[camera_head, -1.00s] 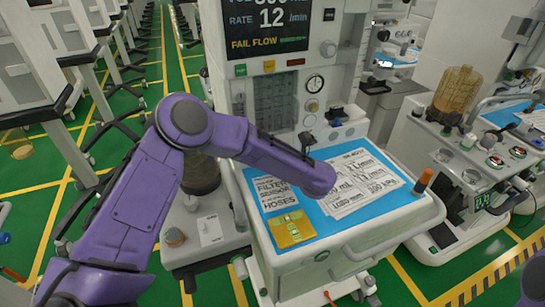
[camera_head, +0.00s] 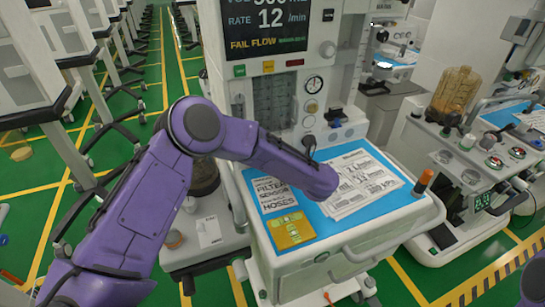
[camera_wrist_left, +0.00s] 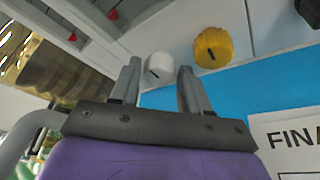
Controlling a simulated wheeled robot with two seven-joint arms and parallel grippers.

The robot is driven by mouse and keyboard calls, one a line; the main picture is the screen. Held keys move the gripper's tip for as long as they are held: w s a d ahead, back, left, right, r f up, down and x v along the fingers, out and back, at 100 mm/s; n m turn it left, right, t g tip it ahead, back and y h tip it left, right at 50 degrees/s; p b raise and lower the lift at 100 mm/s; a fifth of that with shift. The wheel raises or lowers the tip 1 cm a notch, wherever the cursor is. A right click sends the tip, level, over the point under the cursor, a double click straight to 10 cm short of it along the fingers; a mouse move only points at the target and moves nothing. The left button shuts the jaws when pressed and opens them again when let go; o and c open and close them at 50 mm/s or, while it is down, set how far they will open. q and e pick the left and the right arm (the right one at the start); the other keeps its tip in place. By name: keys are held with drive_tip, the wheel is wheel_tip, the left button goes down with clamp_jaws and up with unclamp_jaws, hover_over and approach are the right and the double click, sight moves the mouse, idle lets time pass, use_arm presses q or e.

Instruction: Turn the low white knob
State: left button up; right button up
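The low white knob (camera_wrist_left: 159,66) shows in the left wrist view as a short white cylinder with a dark mark on its face. A yellow knob (camera_wrist_left: 213,48) is beside it. My left gripper (camera_wrist_left: 159,70) is open, its two grey fingers apart. In that view the white knob appears between the fingertips; I cannot tell whether they touch it. In the head view the white knob (camera_head: 309,121) is small, on the machine's front panel under a round gauge. The dark left gripper (camera_head: 308,142) is just below it, partly hidden by my forearm. My right gripper is not in view.
The blue worktop (camera_head: 371,205) below the panel holds printed sheets (camera_head: 358,181) and a yellow card (camera_head: 291,231). An orange-topped post (camera_head: 424,181) stands at its right corner. Another machine (camera_head: 465,165) stands at right. A row of white carts lines the left.

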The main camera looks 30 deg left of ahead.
use_arm(q)
drive_tip(key=b+v, duration=0.2)
drive_tip(key=v, duration=0.7)
drive_tip(key=shift+d, duration=0.35)
drive_tip(key=shift+s+d+r, duration=0.2)
drive_tip(key=shift+s+d, duration=0.1)
drive_tip(key=shift+d, duration=0.1)
